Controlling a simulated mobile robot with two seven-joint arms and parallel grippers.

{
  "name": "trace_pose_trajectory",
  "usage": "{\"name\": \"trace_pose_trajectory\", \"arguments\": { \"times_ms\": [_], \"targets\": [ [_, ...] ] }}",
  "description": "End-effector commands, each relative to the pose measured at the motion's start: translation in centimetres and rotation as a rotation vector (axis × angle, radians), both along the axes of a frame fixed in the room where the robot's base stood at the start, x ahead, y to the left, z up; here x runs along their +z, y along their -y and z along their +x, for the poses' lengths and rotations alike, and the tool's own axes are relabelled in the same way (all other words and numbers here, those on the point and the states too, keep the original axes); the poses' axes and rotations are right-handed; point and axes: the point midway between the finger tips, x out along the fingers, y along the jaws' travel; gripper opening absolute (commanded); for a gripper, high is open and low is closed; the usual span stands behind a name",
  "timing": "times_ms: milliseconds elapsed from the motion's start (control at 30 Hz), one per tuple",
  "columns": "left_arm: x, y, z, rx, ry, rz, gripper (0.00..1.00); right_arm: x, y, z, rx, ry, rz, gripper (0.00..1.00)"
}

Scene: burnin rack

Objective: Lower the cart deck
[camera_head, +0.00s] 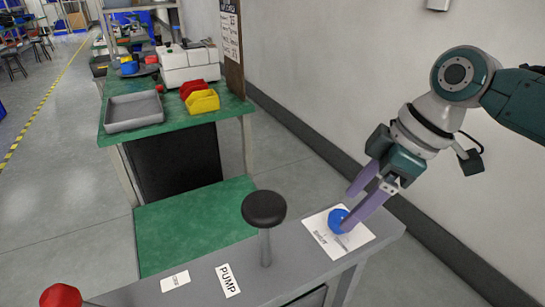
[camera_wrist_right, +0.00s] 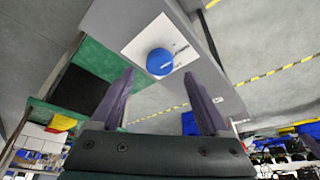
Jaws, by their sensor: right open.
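The cart's grey top (camera_head: 210,285) runs along the bottom of the head view. A round black knob (camera_head: 264,208) stands on a grey post by a label reading PUMP (camera_head: 228,281). A red knob (camera_head: 61,296) shows at the lower left, partly cut off. A flat green panel (camera_head: 190,225), seemingly the cart deck, lies beyond the grey top. A blue round piece (camera_head: 337,221) sits on a white printed sheet; it also shows in the right wrist view (camera_wrist_right: 160,62). My right gripper (camera_head: 347,210) is open, its fingers around or just above the blue piece; contact is unclear.
A green-topped bench (camera_head: 125,131) beyond the panel holds a grey tray (camera_head: 134,111), a yellow bin (camera_head: 202,101), red bins and a white machine (camera_head: 189,64). A wall (camera_head: 350,80) bounds the right side. Open floor (camera_head: 60,190) lies at the left.

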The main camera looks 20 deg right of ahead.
Motion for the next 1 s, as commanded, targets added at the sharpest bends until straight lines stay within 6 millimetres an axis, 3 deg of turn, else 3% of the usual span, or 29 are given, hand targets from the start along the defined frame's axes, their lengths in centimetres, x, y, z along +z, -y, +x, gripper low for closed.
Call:
{"name": "trace_pose_trajectory", "arguments": {
  "times_ms": [200,533,1000],
  "targets": [
    [-0.6,0.0,0.0,-0.001,0.000,-0.001,0.00,-2.6,-0.8,0.7,0.001,0.000,0.000,0.79],
    [-0.6,0.1,0.0,0.001,0.000,-0.005,0.00,-3.0,-0.9,0.8,0.001,0.001,-0.001,0.79],
    [-0.6,0.4,0.0,0.005,-0.001,-0.012,0.00,-3.0,-0.9,0.8,0.001,0.000,-0.002,0.27]
  ]
}}
